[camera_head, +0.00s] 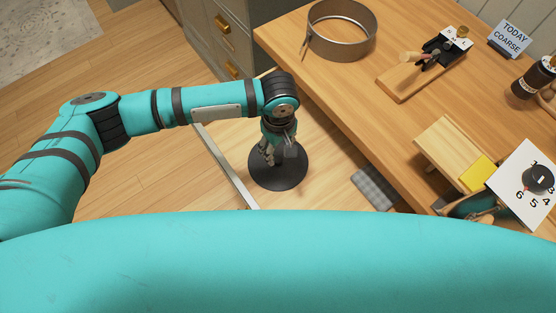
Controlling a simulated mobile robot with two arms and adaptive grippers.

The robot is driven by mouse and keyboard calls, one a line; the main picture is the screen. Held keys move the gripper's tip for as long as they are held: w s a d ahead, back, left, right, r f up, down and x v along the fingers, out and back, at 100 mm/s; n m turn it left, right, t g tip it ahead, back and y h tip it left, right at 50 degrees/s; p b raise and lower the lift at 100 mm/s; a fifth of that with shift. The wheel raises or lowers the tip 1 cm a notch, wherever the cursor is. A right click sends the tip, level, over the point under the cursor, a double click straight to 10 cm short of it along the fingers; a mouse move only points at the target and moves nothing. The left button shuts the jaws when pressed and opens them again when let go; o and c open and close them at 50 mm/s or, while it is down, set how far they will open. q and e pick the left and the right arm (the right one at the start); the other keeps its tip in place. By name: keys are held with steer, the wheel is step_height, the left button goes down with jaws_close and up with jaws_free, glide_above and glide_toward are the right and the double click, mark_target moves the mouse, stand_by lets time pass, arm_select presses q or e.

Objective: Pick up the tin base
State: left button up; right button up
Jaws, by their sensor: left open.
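A dark, flat round disc (285,178), which looks like the tin base, lies low beside the table, seemingly on the floor. My left gripper (272,157) points down over it and hides part of its upper side. The left gripper is open, with nothing seen between its fingers. I cannot tell whether the fingertips touch the disc. A metal ring with a side clasp (341,52) stands on the table. A teal part of my right arm shows by the table's right front edge; its gripper (487,213) is mostly hidden.
The wooden table (330,90) runs along the right of my left arm. It holds a board with a black device (430,62), a sign (509,38), a dark bottle (532,80) and a white numbered dial panel (527,185). Grey drawers (215,30) stand behind. A grey mat (375,187) lies below.

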mark_target(278, 159)
arm_select(q)
steer(key=shift+w+f, duration=0.2)
steer(key=shift+f, duration=3.3)
steer(key=shift+c, duration=0.3)
jaws_close()
